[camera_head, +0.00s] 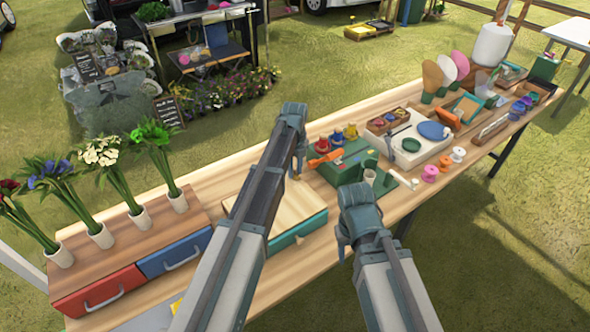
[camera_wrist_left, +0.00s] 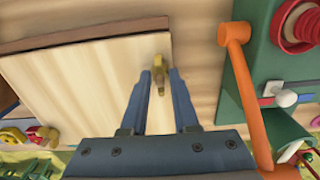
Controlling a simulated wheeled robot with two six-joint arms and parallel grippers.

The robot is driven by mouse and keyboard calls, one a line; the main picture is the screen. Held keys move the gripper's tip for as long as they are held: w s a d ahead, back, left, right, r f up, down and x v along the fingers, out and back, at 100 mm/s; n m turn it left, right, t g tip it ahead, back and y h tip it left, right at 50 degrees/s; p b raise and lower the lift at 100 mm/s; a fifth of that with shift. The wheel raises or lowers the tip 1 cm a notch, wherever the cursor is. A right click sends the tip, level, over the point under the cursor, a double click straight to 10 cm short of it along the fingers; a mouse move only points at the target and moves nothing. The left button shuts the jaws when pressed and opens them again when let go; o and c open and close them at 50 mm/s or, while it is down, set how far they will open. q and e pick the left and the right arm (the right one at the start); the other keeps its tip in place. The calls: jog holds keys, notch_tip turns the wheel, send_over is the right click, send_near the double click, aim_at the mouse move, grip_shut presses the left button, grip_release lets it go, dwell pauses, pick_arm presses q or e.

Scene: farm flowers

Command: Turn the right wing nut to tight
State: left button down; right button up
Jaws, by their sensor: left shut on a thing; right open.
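A brass wing nut (camera_wrist_left: 160,74) shows in the left wrist view near the right edge of a pale wooden board (camera_wrist_left: 75,85). My left gripper (camera_wrist_left: 161,78) has its two fingers on either side of it and is shut on it. In the head view my left gripper (camera_head: 297,172) points down at the far right corner of the board (camera_head: 297,207), and a little brass (camera_head: 294,177) shows below the fingers. My right gripper (camera_head: 343,243) is open and empty, in front of the green stand. I cannot make out a second wing nut in the head view; my left arm covers part of the board.
A green stand (camera_head: 346,172) with an orange lever (camera_head: 325,159) is close right of my left gripper; the lever (camera_wrist_left: 240,90) is near in the wrist view. A teal drawer (camera_head: 299,232) is under the board. Flower vases (camera_head: 140,218) stand left.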

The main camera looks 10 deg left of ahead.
aim_at(295, 172)
pick_arm(q)
jog(key=c, duration=0.7)
grip_release()
notch_tip(295, 172, up, 14)
jog(key=p, duration=1.3)
jog(key=shift+f+p, duration=0.1)
jog(key=shift+p, duration=0.3)
